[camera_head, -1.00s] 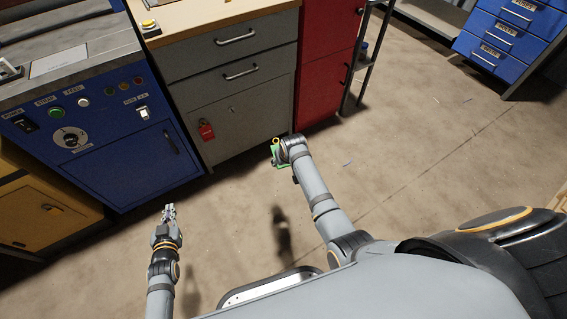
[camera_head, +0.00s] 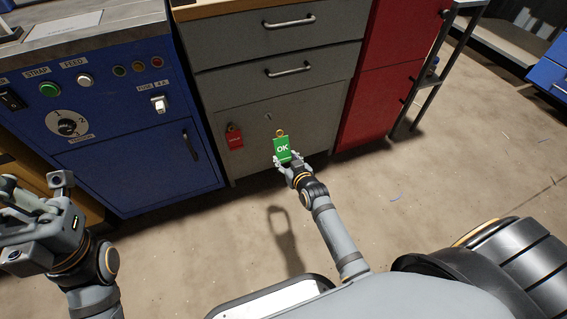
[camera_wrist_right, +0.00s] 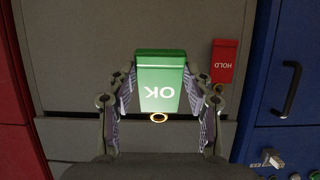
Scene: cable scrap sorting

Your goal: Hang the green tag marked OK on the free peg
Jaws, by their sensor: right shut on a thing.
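The green tag marked OK (camera_head: 282,149) has a yellow ring on top and is upright in my right gripper (camera_head: 292,164), in front of the grey cabinet door. In the right wrist view the tag (camera_wrist_right: 160,82) appears upside down between the two fingers (camera_wrist_right: 160,105), which press on its side edges; its ring points down there. The small free peg (camera_head: 268,117) sticks out of the door, up and left of the ring and apart from it in the picture. My left gripper (camera_head: 35,190) is open and empty at the left edge.
A red HOLD tag (camera_head: 234,139) hangs on the door left of the green tag; it also shows in the right wrist view (camera_wrist_right: 224,62). A blue machine (camera_head: 130,150) stands left, a red cabinet (camera_head: 375,105) right. The floor in front is clear.

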